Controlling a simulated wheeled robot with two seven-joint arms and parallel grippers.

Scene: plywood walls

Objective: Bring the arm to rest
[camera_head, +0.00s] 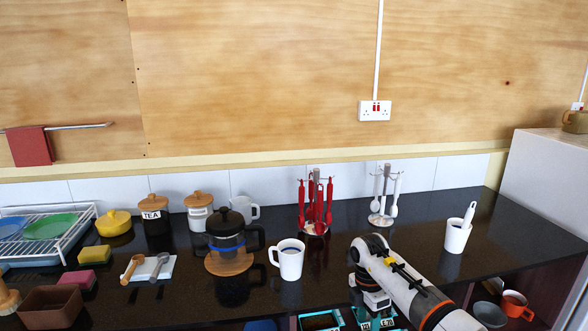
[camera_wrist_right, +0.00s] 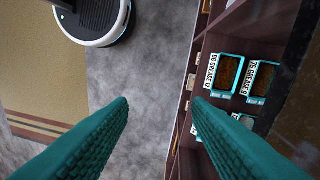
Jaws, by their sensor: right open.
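My right arm (camera_head: 405,285) comes in from the lower right of the head view, white and black with an orange band, its bend over the front of the dark counter. My right gripper (camera_wrist_right: 160,100) shows in the right wrist view as two ribbed teal fingers set wide apart. It is open, with nothing between the fingers but grey floor beyond. I cannot make out its fingers in the head view. My left arm and gripper are not in view.
The dark counter (camera_head: 420,225) holds a white mug (camera_head: 288,260), a French press (camera_head: 226,235), red utensils (camera_head: 316,205) and a white cup (camera_head: 457,236). Teal bins (camera_wrist_right: 228,75) sit on the shelf right of my fingers. Grey floor (camera_wrist_right: 150,60) lies open between.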

